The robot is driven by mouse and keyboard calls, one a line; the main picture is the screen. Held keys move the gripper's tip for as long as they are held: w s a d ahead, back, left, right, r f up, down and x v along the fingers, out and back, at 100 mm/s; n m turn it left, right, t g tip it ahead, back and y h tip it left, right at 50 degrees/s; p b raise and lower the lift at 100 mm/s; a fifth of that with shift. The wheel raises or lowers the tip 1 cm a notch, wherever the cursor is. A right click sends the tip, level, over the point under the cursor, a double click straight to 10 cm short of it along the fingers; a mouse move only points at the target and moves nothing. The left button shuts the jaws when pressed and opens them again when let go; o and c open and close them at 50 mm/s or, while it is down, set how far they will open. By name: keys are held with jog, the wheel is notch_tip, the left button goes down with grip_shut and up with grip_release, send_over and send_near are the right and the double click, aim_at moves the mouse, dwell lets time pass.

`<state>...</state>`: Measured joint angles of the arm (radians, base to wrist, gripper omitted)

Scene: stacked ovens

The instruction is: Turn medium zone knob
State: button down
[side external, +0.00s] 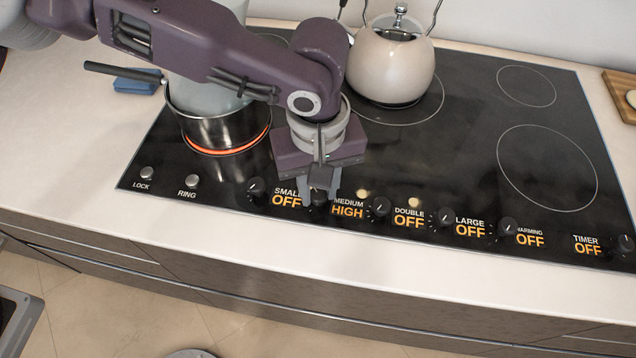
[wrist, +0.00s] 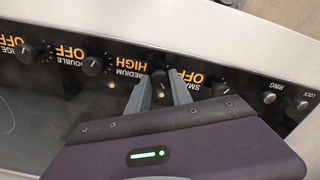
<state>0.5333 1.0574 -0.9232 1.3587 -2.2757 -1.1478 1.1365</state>
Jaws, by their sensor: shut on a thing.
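The medium zone knob (side external: 318,197) is small and black, just left of the "MEDIUM" label, and the display beside it reads "HIGH" in orange. It also shows in the wrist view (wrist: 160,79). My gripper (side external: 319,193) points down over the front control strip, with a grey finger on each side of this knob. In the wrist view my gripper (wrist: 161,88) is shut on the knob. The fingers partly hide the knob in the side view.
A steel pot (side external: 215,128) sits on a red-glowing ring at left, behind my gripper. A cream kettle (side external: 391,62) stands at the back. Neighbouring knobs, small (side external: 256,187) and double (side external: 380,207), flank my gripper; their displays read "OFF". The cooktop's right side is clear.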

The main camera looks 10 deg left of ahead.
aim_at(318, 193)
jog(key=n, duration=1)
jog(key=shift+n, duration=0.4)
jog(key=n, duration=0.5)
jog(key=shift+n, duration=0.3)
jog(key=n, duration=0.5)
jog(key=shift+n, duration=0.3)
jog(key=c, duration=1.1)
grip_release()
jog(key=shift+c, duration=0.2)
notch_tip(318, 193, up, 7)
jog(key=shift+r, duration=0.1)
